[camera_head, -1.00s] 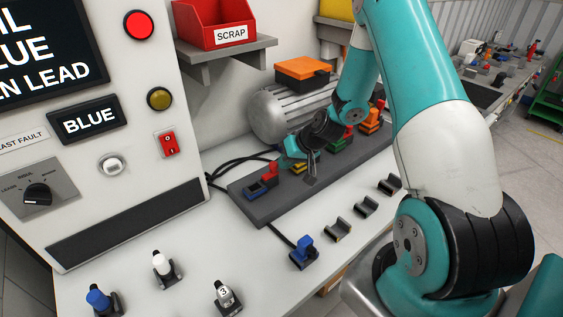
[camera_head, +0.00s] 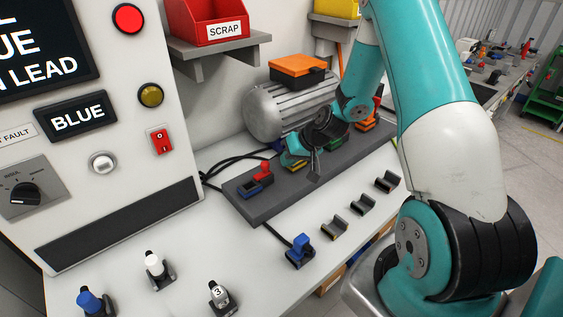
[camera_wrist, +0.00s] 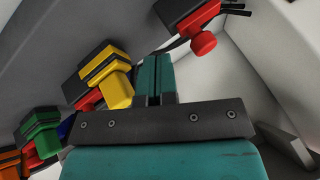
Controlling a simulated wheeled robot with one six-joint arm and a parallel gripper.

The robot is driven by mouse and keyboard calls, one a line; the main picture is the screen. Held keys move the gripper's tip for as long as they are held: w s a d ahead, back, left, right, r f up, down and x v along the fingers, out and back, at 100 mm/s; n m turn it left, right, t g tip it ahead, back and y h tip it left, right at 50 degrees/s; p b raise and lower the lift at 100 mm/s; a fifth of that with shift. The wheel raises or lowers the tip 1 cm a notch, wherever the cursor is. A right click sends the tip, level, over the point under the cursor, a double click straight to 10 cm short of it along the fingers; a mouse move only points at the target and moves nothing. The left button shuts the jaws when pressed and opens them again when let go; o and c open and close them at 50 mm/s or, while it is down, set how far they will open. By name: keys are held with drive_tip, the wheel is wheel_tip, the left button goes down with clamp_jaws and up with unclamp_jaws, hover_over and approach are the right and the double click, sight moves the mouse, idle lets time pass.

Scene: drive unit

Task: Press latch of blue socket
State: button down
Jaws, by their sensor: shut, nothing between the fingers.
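The dark grey strip (camera_head: 262,212) also bears green (camera_wrist: 42,132) and orange sockets. A blue plug (camera_head: 300,246) stands on the table in front, beside several empty black cradles (camera_head: 334,229). A motor (camera_head: 285,108) stands behind the strip. The panel reads BLUE (camera_head: 78,119).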

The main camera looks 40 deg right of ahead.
drive_tip(key=b+v, duration=0.2)
drive_tip(key=v, duration=0.8)
drive_tip(key=shift+d, duration=0.2)
drive_tip(key=s+a+r+n+g+y, duration=0.1)
drive_tip(key=s+a+r+n+g, duration=0.2)
drive_tip(key=a, duration=0.6)
drive_tip(key=s+a+r+n, duration=0.2)
drive_tip(key=a+r, duration=0.3)
drive_tip(key=a, duration=0.4)
drive_tip(key=s+a+r+n+g, duration=0.1)
drive_tip(key=s+a+r+n, duration=0.1)
drive_tip(key=s+a, duration=0.3)
drive_tip(key=s+a+r+n+g, duration=0.2)
drive_tip(key=s+a, duration=0.3)
drive_tip(key=s, duration=0.6)
drive_tip(key=shift+s+a+r+n+h, duration=0.25)
drive_tip(key=shift+s+a+n+h, duration=0.05)
drive_tip(key=shift+h, duration=0.1)
